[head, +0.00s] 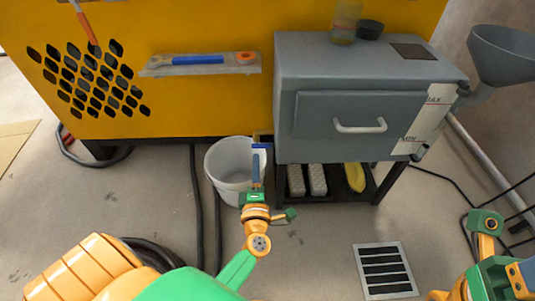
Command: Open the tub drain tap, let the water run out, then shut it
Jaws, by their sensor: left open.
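The grey tub (370,85) is a boxy tank on a dark stand at centre right, with a light handle on its front. A small blue tap lever (262,146) shows at its lower left side, above a white bucket (222,170) on the floor. My left gripper (255,168) is open, its dark fingers pointing up just below the lever and in front of the bucket's right side. I cannot tell whether they touch the lever. A level strip (428,112) with red marks is on the tub's right front. My right arm shows at lower right; its fingers are not visible.
A yellow machine (200,104) with a small shelf (158,66) stands behind. Under the tub, a lower shelf holds pale blocks (317,179) and a yellow item (355,177). A floor grate (385,271), a grey funnel (503,57) and dark hoses (197,210) are around.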

